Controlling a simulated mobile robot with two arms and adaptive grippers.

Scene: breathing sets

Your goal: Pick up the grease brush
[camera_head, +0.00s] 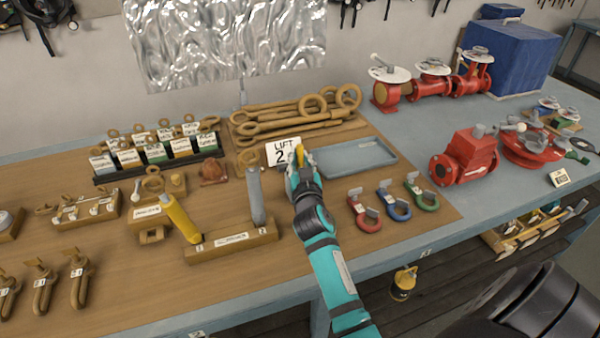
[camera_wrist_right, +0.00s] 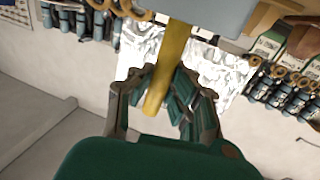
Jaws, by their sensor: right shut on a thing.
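The grease brush shows as a yellow handle (camera_head: 299,154) at my right gripper (camera_head: 298,172), beside the blue-grey tray (camera_head: 352,157). In the right wrist view the yellow handle (camera_wrist_right: 176,52) runs down between the two fingers of the right gripper (camera_wrist_right: 163,95), which are shut on it. The brush's bristle end is not visible; the handle's upper part runs to the edge of a blue-grey surface. I cannot tell in the head view whether the brush is clear of the tray. My left gripper is not in view.
A "LIFT 2" sign (camera_head: 281,152) stands just left of the gripper. Red, blue and green shackles (camera_head: 396,208) lie to its right. A stand with yellow and grey handles (camera_head: 232,244) is at left. Large eyebolts (camera_head: 290,118) lie behind. Red valves (camera_head: 465,157) stand farther right.

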